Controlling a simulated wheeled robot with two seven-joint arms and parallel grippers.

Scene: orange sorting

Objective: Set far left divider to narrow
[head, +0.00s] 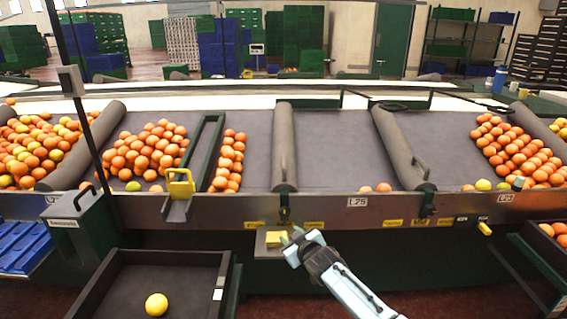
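Several dividers run front to back across the grey sorting table. The far left one is a grey padded divider (82,150), slanting with its front end to the left, between two piles of oranges. Right of it stands a dark green frame divider (207,140) with a yellow handle (180,184) at its front end. My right gripper (287,240) is low in front of the table's front rail, beside a small yellow block (274,239) on a plate. Whether its fingers are open or touch the block is too small to tell. My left gripper is not in view.
Two more grey padded dividers (284,150) (398,150) stand at centre and right. Orange piles (145,152) lie at left, others (520,150) at right. A dark tray (190,285) with one yellow fruit (156,304) sits front left, near a thin dark post (95,140).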

